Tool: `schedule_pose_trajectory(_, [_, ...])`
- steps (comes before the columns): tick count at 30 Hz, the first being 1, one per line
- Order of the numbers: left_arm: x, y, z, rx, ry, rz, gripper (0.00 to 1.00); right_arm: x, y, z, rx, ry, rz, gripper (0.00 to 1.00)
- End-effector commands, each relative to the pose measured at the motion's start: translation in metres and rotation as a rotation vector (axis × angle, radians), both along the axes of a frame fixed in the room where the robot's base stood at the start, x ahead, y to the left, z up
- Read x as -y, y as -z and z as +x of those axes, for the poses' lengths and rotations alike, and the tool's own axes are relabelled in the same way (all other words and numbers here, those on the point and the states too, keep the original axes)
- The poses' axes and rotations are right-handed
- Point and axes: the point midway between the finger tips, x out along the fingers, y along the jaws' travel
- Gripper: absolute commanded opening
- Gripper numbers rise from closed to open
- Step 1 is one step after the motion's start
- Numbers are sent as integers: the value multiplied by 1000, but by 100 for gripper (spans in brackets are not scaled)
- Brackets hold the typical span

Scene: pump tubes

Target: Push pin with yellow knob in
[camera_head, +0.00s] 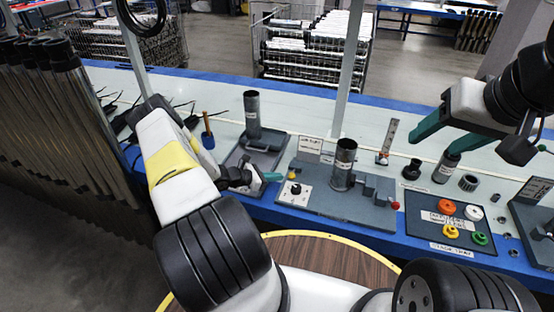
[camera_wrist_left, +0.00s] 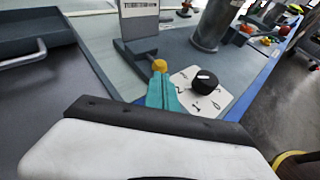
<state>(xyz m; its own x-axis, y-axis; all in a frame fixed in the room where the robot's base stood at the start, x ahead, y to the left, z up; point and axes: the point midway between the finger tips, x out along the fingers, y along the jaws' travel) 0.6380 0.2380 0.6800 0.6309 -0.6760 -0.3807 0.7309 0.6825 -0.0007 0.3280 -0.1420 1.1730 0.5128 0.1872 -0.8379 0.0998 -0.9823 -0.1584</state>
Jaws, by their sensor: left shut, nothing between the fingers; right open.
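The yellow knob (camera_head: 292,175) sits at the left end of a grey fixture, beside a white dial plate with a black knob (camera_head: 296,189). In the left wrist view the yellow knob (camera_wrist_left: 159,65) shows right at the tips of my teal fingers. My left gripper (camera_head: 273,177) is shut and empty, pointing at the knob from the left. I cannot tell whether the tips touch it. My right gripper (camera_head: 448,135) is open and empty, above the right part of the bench.
A grey tube (camera_head: 345,160) stands upright in the fixture, with a red knob (camera_head: 395,205) at its right end. Another grey tube (camera_head: 252,115) stands on a tray behind my left arm. A dark tray (camera_head: 420,228) holds coloured rings. Short dark cylinders stand beneath my right gripper.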

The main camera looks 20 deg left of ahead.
Motion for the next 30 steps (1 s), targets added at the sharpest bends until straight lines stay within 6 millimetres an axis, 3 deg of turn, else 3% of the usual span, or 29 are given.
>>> schedule_pose_trajectory(9, [21,12,20,1,-1,1,0,0,0,0,0,0,0,59])
schedule_pose_trajectory(20, [22,13,22,1,-1,1,0,0,0,0,0,0,0,59])
schedule_pose_trajectory(27, [23,13,44,1,1,1,0,0,0,0,0,0,0,59])
schedule_pose_trajectory(30, [24,13,44,1,0,1,0,0,0,0,0,0,0,59])
